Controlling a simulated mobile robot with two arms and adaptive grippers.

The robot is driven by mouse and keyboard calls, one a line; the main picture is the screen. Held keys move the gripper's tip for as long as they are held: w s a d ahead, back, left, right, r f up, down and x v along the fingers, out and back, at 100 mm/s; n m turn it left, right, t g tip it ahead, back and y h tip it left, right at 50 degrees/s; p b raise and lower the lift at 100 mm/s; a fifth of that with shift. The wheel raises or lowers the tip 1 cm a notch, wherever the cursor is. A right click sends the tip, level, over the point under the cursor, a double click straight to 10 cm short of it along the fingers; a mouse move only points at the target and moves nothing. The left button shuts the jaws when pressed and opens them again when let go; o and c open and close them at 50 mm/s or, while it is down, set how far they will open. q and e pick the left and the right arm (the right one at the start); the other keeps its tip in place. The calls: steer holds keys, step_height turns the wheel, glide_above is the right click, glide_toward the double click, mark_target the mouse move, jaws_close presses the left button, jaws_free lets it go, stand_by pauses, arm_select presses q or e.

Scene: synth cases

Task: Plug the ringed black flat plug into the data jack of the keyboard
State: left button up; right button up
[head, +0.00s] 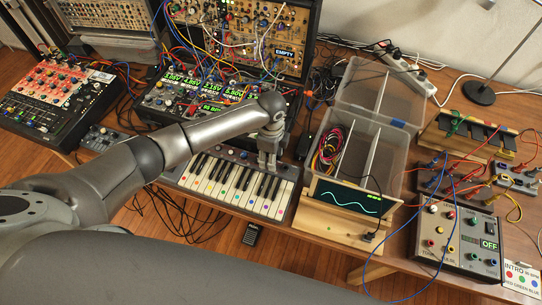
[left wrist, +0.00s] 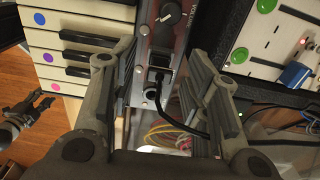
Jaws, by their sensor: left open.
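The keyboard (head: 228,186) lies on the wooden table, keys toward me. My left gripper (head: 267,164) points down at the keyboard's back right. In the left wrist view my left gripper (left wrist: 160,58) is open, its fingers either side of the keyboard's end panel (left wrist: 143,62). Between them, a small black plug (left wrist: 158,77) is at a socket on that panel, with a black cable running down and right. I cannot tell whether it is seated, nor see a ring. My right gripper (left wrist: 36,106) shows small at the left wrist view's left edge; its opening is unclear.
A clear divided bin (head: 378,140) with cables stands right of the keyboard, behind a small wave display (head: 345,198). A synth rack (head: 215,100) with patch cables stands behind. A grey box (head: 457,240) is at the right.

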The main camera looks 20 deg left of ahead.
arm_select(q)
step_height(320, 180, up, 11)
steer(key=shift+r, duration=0.2)
steer(key=shift+f, duration=0.1)
stand_by(0.5)
